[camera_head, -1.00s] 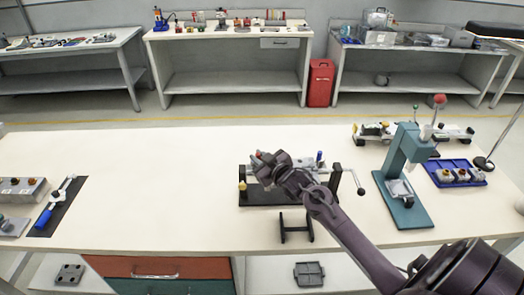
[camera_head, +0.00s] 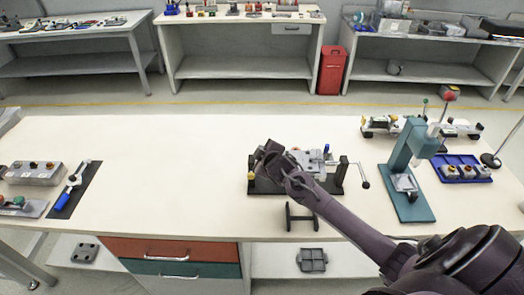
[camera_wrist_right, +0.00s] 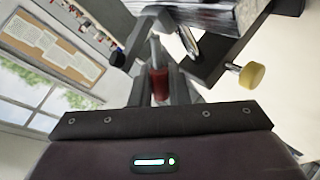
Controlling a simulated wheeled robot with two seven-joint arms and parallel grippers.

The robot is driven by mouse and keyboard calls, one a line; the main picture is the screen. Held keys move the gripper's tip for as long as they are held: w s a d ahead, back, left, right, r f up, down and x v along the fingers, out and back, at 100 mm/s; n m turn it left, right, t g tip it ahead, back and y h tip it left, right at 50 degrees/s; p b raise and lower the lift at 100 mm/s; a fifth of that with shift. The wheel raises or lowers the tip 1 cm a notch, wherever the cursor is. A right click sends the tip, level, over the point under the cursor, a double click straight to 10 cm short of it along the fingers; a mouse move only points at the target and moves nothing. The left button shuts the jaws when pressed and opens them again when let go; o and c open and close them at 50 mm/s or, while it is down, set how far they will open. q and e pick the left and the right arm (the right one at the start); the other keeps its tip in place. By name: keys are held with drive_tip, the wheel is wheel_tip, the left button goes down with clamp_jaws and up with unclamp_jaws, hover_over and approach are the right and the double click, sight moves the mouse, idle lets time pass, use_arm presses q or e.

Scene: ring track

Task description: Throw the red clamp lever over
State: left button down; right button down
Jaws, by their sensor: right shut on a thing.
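The red clamp lever (camera_wrist_right: 160,84) shows in the right wrist view as a red grip between the two fingers. My right gripper (camera_wrist_right: 160,75) is shut on it. In the head view, my right gripper (camera_head: 268,152) is over the left end of a dark clamping fixture (camera_head: 262,188) and hides the lever there. The fixture has a yellow knob (camera_head: 251,175) at its left, also visible in the wrist view (camera_wrist_right: 252,75). A grey block (camera_head: 312,160) sits on the fixture, with a blue-topped part beside it. My left gripper is not in view.
A teal press (camera_head: 408,180) stands right of the fixture, beside a blue tray (camera_head: 463,168) of parts. A small black stand (camera_head: 301,217) is in front. A blue-handled tool (camera_head: 70,190) lies on a dark mat at left. The table's left middle is clear.

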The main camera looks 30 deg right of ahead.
idle(0.4)
drive_tip(key=c, duration=1.5)
unclamp_jaws()
drive_tip(key=shift+o, duration=0.2)
drive_tip(key=shift+f, duration=0.1)
drive_tip(key=shift+a, duration=0.1)
